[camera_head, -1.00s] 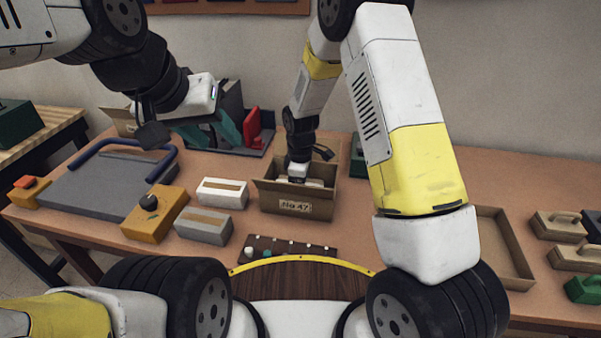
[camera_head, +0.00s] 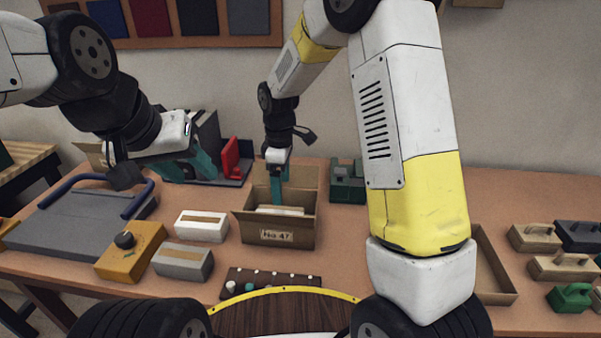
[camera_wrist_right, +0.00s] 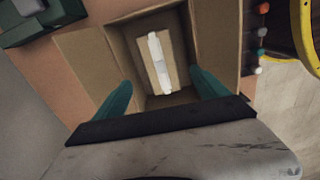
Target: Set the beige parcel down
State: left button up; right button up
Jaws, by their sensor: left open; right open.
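The beige parcel (camera_wrist_right: 154,62) with a white band lies inside the open cardboard box (camera_head: 262,236) marked No. 47. In the head view the parcel's pale top (camera_head: 280,210) shows just below the box rim. My right gripper (camera_head: 278,196) is above the box, its teal fingers pointing down. In the right wrist view the fingers (camera_wrist_right: 162,82) are spread and empty, with the parcel apart from them in the box below. My left gripper (camera_head: 198,168) is open at the back left, away from the box; its fingers are partly hidden by its wrist.
A white parcel (camera_head: 202,226) and a grey parcel (camera_head: 183,262) lie left of the box. An orange button unit (camera_head: 130,252) stands further left. A peg strip (camera_head: 272,283) lies in front. A shallow tray (camera_head: 494,270) and several handled blocks (camera_head: 563,268) are at the right.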

jog(key=s+d+r+m+t, duration=0.1)
jog(key=s+d+r+m, duration=0.35)
jog(key=r, duration=0.45)
jog(key=s+d+r+m+t, duration=0.1)
jog(key=s+d+r+m, duration=0.2)
jog(key=s, duration=0.2)
jog(key=s+d+r+m+t+y, duration=0.1)
jog(key=s+d+r+m+t, duration=0.1)
jog(key=s, duration=0.4)
jog(key=s+d+r+m+t+y, duration=0.1)
jog(key=s+d+r+m+t, duration=0.1)
jog(key=s+d+r+m, duration=0.2)
jog(key=shift+s+r+m, duration=0.65)
jog(key=shift+s+r, duration=0.3)
jog(key=shift+s, duration=0.3)
jog(key=shift+d, duration=0.1)
